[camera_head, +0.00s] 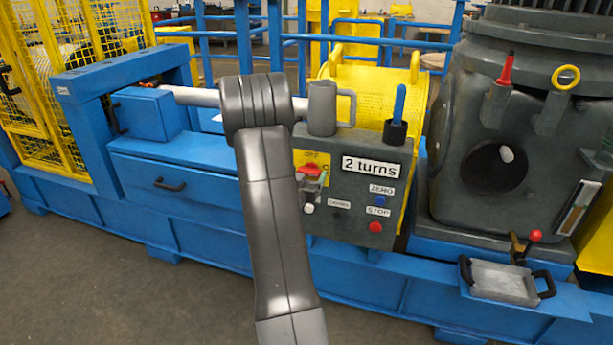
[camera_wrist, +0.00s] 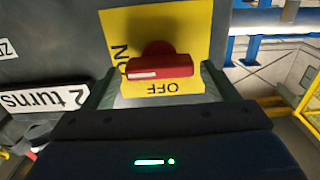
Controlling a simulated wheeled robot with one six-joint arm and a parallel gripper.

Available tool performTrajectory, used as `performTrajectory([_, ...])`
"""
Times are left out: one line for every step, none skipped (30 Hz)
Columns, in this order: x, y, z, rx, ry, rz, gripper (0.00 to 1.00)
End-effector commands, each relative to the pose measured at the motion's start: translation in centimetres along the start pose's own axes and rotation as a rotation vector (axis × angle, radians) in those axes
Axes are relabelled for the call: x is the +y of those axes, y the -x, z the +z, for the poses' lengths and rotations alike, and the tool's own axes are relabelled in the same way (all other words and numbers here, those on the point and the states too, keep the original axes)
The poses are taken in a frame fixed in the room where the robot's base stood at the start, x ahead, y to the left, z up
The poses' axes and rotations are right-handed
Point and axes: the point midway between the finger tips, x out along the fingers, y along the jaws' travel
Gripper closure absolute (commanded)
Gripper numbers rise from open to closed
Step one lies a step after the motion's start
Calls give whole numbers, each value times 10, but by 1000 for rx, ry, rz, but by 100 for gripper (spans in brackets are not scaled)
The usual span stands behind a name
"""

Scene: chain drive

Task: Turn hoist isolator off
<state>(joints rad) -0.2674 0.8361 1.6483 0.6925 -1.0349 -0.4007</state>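The hoist isolator is a red knob (camera_wrist: 160,68) on a yellow plate (camera_wrist: 190,25) marked OFF and ON. In the wrist view the plate's lettering is turned, with OFF below the knob and ON to its left. The knob's bar lies level there, its white mark toward the ON side. My gripper (camera_wrist: 160,86) is open, one finger on each side of the bar, with gaps visible.
The control box (camera_head: 345,225) also has a "2 turns" label (camera_head: 371,167), a blue ZERO button (camera_head: 381,201), a red STOP button (camera_head: 375,227) and a white button (camera_head: 309,209).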

Motion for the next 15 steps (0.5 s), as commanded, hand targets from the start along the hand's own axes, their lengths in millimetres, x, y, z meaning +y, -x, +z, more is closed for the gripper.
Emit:
performTrajectory([0,0,0,0,0,0,30])
performTrajectory([0,0,0,0,0,0,36])
performTrajectory([0,0,0,0,0,0,44])
performTrajectory([0,0,0,0,0,0,50])
performTrajectory([0,0,0,0,0,0,56])
performTrajectory([0,0,0,0,0,0,57])
performTrajectory([0,0,0,0,0,0,57])
performTrajectory([0,0,0,0,0,0,57])
performTrajectory([0,0,0,0,2,0,57])
performTrajectory([0,0,0,0,4,0,57])
performTrajectory([0,0,0,0,7,0,57])
performTrajectory([0,0,0,0,13,0,57])
performTrajectory([0,0,0,0,20,0,57])
performTrajectory([0,0,0,0,27,0,57])
performTrajectory([0,0,0,0,39,0,57])
